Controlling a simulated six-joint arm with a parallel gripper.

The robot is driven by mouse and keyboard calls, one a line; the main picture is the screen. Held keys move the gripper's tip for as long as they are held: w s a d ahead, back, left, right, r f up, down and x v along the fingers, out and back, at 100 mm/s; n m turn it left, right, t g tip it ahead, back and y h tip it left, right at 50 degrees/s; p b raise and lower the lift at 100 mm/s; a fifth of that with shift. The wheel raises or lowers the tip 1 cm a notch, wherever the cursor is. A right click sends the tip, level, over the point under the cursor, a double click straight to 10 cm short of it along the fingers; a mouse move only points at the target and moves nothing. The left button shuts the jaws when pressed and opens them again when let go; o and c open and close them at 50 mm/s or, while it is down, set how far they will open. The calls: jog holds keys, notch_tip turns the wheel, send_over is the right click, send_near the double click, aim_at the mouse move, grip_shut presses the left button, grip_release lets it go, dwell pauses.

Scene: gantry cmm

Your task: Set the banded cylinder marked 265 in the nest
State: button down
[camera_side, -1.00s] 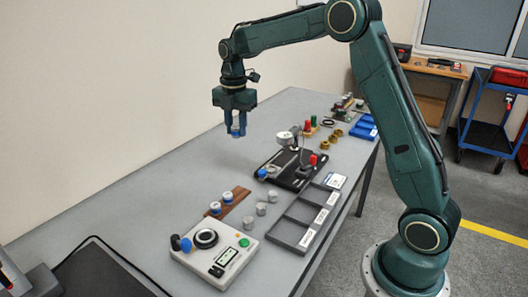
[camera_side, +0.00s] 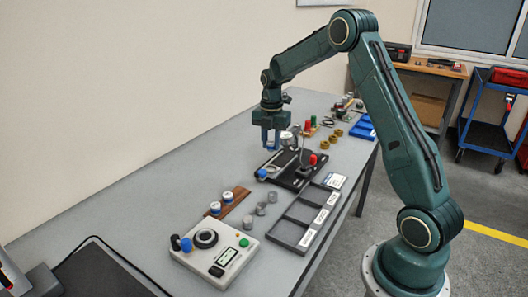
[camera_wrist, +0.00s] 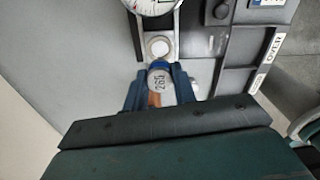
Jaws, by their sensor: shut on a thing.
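The banded cylinder marked 265 (camera_wrist: 161,84) is between my gripper's fingers in the wrist view, its grey numbered top facing the camera. My gripper (camera_wrist: 160,88) is shut on it. In the side view my gripper (camera_side: 270,143) points down, above the table and close to the dark dial-gauge stand (camera_side: 300,176); the cylinder is hard to make out there. The gauge dial (camera_wrist: 152,5) is at the wrist view's top edge, with a pale round pad (camera_wrist: 160,47) between it and the cylinder. I cannot tell whether that pad is the nest.
A blue knob (camera_side: 262,173) is at the stand's left end. Two banded cylinders sit on a wooden rack (camera_side: 240,197), beside several plain grey cylinders (camera_side: 261,209). A grey compartment tray (camera_side: 283,232) and a white instrument (camera_side: 221,262) are nearer.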

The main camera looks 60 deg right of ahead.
jog(key=shift+f, duration=0.1)
send_over(271, 170)
jog(key=shift+w+f, duration=0.1)
jog(key=shift+f, duration=2.85)
jog(key=shift+f, duration=0.65)
jog(key=c, duration=0.7)
grip_release()
jog(key=shift+o, duration=0.2)
jog(key=shift+r, duration=0.15)
jog(key=shift+r, duration=3.35)
